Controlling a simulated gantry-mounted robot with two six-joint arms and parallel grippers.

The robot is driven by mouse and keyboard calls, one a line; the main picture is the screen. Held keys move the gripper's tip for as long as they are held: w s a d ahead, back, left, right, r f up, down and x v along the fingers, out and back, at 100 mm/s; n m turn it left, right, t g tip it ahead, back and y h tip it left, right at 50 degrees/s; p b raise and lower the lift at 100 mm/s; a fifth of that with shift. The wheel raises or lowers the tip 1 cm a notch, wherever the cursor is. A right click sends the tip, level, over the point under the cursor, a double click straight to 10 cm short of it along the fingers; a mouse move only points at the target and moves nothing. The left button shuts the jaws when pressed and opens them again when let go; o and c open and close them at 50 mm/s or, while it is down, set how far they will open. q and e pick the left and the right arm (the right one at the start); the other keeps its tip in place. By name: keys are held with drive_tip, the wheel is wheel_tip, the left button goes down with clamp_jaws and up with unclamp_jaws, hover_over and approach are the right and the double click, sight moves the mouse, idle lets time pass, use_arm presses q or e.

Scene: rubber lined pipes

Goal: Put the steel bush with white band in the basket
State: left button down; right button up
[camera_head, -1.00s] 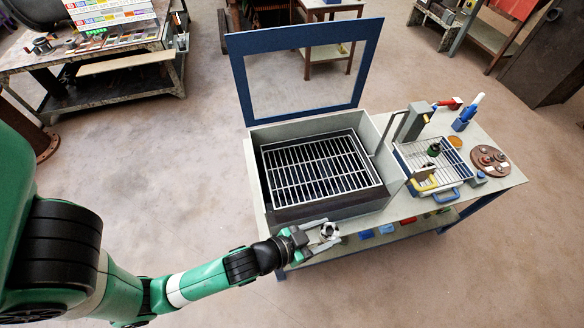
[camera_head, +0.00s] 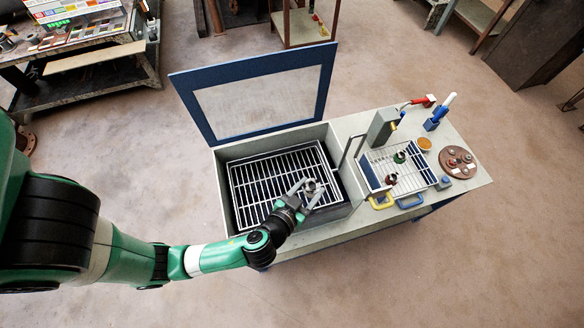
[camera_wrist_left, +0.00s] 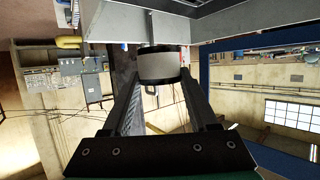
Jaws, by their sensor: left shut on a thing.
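The steel bush with white band (camera_wrist_left: 161,66) is clamped between the two fingers of my left gripper (camera_wrist_left: 160,78) in the left wrist view. In the head view it shows as a small pale and dark ring (camera_head: 314,186) at the tips of my left gripper (camera_head: 309,190), seen over the front right part of the tank's grate. A wire basket (camera_head: 418,176) with a yellow handle and a blue handle sits on the bench, right of the tank and of my left gripper. A green-banded piece (camera_head: 400,157) and a red-banded piece (camera_head: 391,179) are in it. My right gripper is not in view.
The open tank (camera_head: 224,190) has a slatted grate (camera_head: 262,180) inside and a raised blue-framed lid (camera_head: 178,98) behind. A grey post (camera_head: 381,127) stands behind the basket. A brown round plate (camera_head: 457,161) with small parts and an orange dish (camera_head: 424,143) lie to the right.

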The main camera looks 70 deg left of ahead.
use_arm(q)
drive_tip(key=shift+s+f, duration=0.15)
drive_tip(key=f+b, duration=0.1)
drive_tip(key=b, duration=0.1)
drive_tip(key=a+f+b, duration=0.1)
drive_tip(key=b, duration=0.1)
drive_tip(key=shift+s+a, duration=0.25)
drive_tip(key=shift+s, duration=0.1)
drive_tip(key=a+f, duration=0.2)
drive_tip(key=a, duration=0.1)
drive_tip(key=a+f+p, duration=0.1)
drive_tip(key=a+f, duration=0.1)
drive_tip(key=a, duration=0.2)
drive_tip(key=a+f, duration=0.2)
drive_tip(key=a, duration=0.2)
drive_tip(key=shift+s+a+f+p, duration=0.1)
drive_tip(key=shift+s+f+p, duration=0.2)
drive_tip(key=shift+s+f, duration=0.05)
drive_tip(key=f, duration=0.1)
drive_tip(key=f+b, duration=0.1)
drive_tip(key=f, duration=0.2)
drive_tip(key=shift+s+a+f+b, duration=0.1)
drive_tip(key=shift+a+f+b, duration=0.05)
drive_tip(key=shift+a+b, duration=0.25)
drive_tip(key=shift+c, duration=0.9)
unclamp_jaws()
